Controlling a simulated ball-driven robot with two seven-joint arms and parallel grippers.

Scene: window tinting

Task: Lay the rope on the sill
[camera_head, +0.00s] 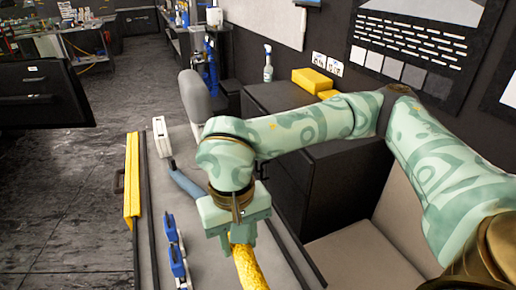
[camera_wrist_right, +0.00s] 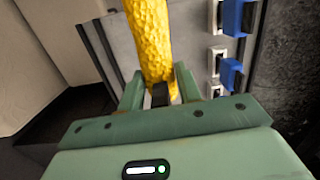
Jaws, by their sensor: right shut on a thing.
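The rope is a thick, textured yellow length (camera_head: 250,268), and it leaves the bottom of the head view. My right gripper (camera_head: 240,235) is shut on it from above. In the right wrist view the rope (camera_wrist_right: 152,40) runs away from between the fingers (camera_wrist_right: 160,88). Below lies a long grey surface (camera_head: 205,245) with dark strips along it; it seems to be the sill, but I cannot be sure. Whether the rope touches it is unclear. My left gripper is not in view.
Blue clamp-like tools (camera_head: 175,250) stand along the grey surface. A white block (camera_head: 161,138) and a blue-grey handle (camera_head: 186,183) lie farther up. A yellow bar (camera_head: 132,185) lines the left edge. A dark cabinet (camera_head: 285,180) stands right, with yellow boxes (camera_head: 314,80) and a spray bottle (camera_head: 268,66).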

